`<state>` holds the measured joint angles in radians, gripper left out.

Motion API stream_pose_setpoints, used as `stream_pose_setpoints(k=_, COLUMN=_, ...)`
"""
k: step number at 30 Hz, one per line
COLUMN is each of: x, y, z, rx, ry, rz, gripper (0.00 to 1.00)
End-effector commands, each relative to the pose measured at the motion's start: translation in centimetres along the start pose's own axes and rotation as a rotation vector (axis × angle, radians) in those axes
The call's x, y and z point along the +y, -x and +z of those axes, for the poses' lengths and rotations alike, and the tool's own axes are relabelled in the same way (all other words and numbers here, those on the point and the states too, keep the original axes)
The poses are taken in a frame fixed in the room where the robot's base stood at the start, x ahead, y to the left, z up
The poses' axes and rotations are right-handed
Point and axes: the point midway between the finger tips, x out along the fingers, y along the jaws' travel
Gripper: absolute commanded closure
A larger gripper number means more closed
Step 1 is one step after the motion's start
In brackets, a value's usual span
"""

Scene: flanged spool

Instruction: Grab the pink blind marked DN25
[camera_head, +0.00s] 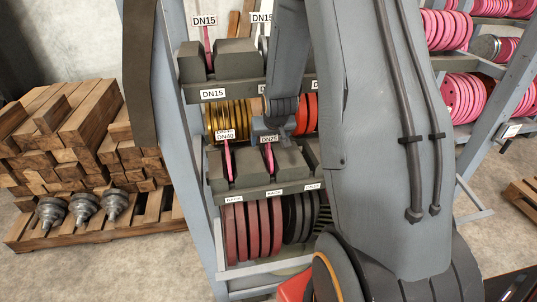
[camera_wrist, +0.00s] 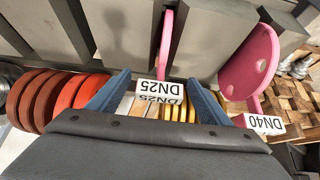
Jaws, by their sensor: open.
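The pink blind marked DN25 (camera_head: 270,158) stands upright in a slot between grey blocks on the middle shelf of the rack. It also shows edge-on in the wrist view (camera_wrist: 165,42), with its white DN25 tag (camera_wrist: 153,87) at the near end. My gripper (camera_wrist: 158,78) is open, its two blue fingers on either side of the tag, with gaps to both. I cannot tell whether the fingers reach past the blind's edge. In the head view my gripper (camera_head: 268,130) is just above the blind, partly hidden by my arm.
A pink blind marked DN40 (camera_wrist: 250,62) stands close to the right finger in the wrist view; it is left of DN25 in the head view (camera_head: 228,160). A shelf with DN15 tags (camera_head: 213,94) is above. Yellow discs (camera_head: 228,118) and red discs (camera_head: 311,114) stand behind.

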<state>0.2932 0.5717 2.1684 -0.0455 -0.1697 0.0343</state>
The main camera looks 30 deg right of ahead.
Motion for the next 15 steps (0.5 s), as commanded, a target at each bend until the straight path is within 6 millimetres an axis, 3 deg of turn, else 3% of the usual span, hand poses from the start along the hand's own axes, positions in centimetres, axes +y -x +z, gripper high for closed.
stream_pose_setpoints(k=2, x=0.0, y=0.01, z=0.0, rx=0.0, ry=0.0, rz=0.0, gripper=0.28)
stream_pose_setpoints(k=15, x=-0.03, y=0.03, z=0.01, rx=0.0, ry=0.001, rz=0.0, gripper=1.0)
